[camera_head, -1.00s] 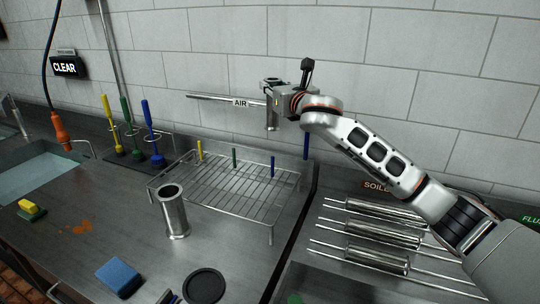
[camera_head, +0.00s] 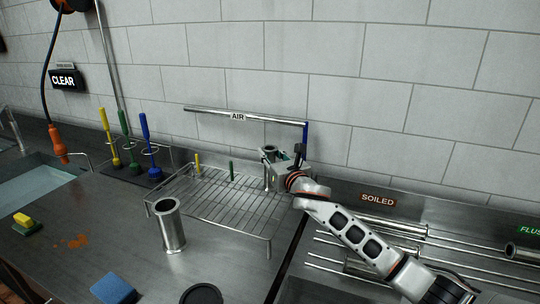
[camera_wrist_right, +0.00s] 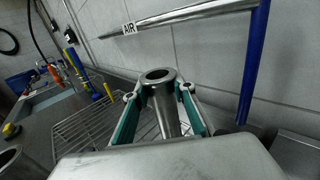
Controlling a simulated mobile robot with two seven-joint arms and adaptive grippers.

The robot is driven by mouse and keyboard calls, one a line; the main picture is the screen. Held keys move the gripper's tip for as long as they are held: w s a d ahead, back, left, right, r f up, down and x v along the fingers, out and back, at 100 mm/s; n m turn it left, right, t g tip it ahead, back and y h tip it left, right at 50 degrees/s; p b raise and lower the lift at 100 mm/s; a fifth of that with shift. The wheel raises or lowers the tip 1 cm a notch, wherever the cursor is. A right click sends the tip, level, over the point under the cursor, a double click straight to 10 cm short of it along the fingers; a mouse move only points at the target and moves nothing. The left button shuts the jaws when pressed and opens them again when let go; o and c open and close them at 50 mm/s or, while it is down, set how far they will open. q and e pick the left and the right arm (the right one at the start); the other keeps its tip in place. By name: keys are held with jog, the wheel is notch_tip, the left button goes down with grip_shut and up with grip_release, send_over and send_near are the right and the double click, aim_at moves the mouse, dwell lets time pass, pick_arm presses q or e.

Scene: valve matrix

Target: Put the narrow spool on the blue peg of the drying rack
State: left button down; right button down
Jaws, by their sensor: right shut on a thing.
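My right gripper (camera_head: 270,158) is shut on the narrow spool (camera_head: 268,178), a steel tube with a flanged top. The right wrist view shows the spool (camera_wrist_right: 166,112) upright between the two green-padded fingers (camera_wrist_right: 160,110). The spool stands at the right end of the wire drying rack (camera_head: 205,203). The rack's yellow peg (camera_head: 197,163) and green peg (camera_head: 231,170) show. The blue peg is hidden by the spool and gripper, so I cannot tell whether the spool is around it or above it. My left gripper is out of view.
A wider steel spool (camera_head: 171,228) stands on the counter in front of the rack. The AIR pipe (camera_head: 215,114) with its blue end (camera_head: 305,140) is behind the gripper. Colored brushes (camera_head: 147,150) stand at left. Steel cylinders (camera_head: 388,228) lie on rods at right.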

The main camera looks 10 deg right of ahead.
jog(key=shift+f, duration=0.25)
jog(key=c, duration=1.7)
grip_release()
jog(key=shift+f, duration=0.1)
jog(key=shift+s, duration=0.1)
jog(key=s, duration=0.4)
jog(key=s+d, duration=0.1)
jog(key=s, duration=0.2)
jog(key=s+d, duration=0.1)
jog(key=s, duration=0.3)
jog(key=shift+s+d+b, duration=0.15)
jog(key=shift+s+b, duration=0.2)
jog(key=shift+b, duration=0.05)
